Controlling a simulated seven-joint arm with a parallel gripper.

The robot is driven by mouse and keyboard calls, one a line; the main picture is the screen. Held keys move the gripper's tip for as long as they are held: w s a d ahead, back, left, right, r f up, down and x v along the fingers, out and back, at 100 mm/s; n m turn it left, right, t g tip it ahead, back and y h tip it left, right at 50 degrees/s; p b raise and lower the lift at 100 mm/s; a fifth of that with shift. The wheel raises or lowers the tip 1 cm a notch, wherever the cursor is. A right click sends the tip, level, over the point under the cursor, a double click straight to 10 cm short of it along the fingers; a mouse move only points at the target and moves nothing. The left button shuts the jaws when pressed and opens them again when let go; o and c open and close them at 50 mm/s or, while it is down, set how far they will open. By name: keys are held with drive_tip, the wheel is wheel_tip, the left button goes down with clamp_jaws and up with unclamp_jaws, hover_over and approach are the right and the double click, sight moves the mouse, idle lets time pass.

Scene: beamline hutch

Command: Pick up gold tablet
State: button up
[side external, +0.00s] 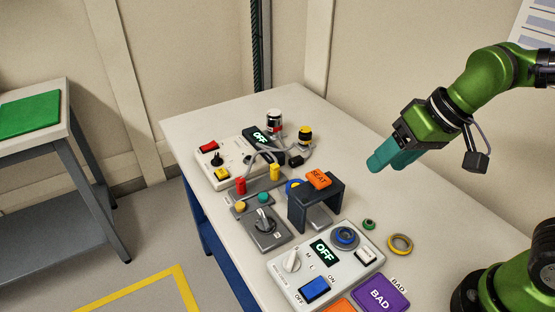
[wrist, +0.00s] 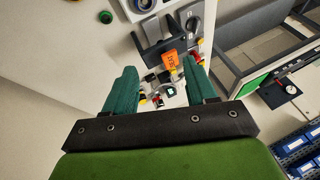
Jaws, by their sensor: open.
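A small gold disc (side external: 240,207), which looks like the gold tablet, lies on a low grey holder left of centre in the side view. A teal disc (side external: 264,198) lies beside it on the right. My gripper (side external: 388,164) has teal fingers and is in the air, well to the right of the gold disc and above the table. In the wrist view my gripper (wrist: 159,68) is open, its two fingers apart with nothing held between them. Small coloured parts show beyond the fingers there, but I cannot tell the gold disc among them.
A dark stand (side external: 333,190) bearing an orange SEAT block (side external: 319,179) rises between my gripper and the discs. A grey switch box (side external: 268,238), a white OFF-display box (side external: 370,262) and a gold ring (side external: 400,243) are nearby. Cabled instruments (side external: 231,158) stand behind.

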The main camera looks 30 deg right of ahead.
drive_tip(key=w+a+f+n+h, duration=0.1)
drive_tip(key=w+a+f, duration=0.1)
drive_tip(key=w+a, duration=0.3)
drive_tip(key=w+a+f+n+g+h, duration=0.1)
drive_tip(key=w+a+f, duration=0.2)
drive_tip(key=a, duration=0.3)
drive_tip(key=w+a+f+n+h, duration=0.1)
drive_tip(key=w+a+f, duration=0.1)
drive_tip(key=w+a, duration=0.35)
drive_tip(key=m, duration=0.1)
hover_over(240, 205)
drive_tip(key=s, duration=0.3)
drive_tip(key=shift+t, duration=0.4)
drive_tip(key=f, duration=0.8)
drive_tip(key=shift+s+d+f, duration=0.15)
drive_tip(key=shift+s+f, duration=0.05)
drive_tip(key=shift+f, duration=0.1)
drive_tip(key=shift+x, duration=3)
drive_tip(key=shift+w+r, duration=0.15)
drive_tip(key=shift+w, duration=0.05)
clamp_jaws()
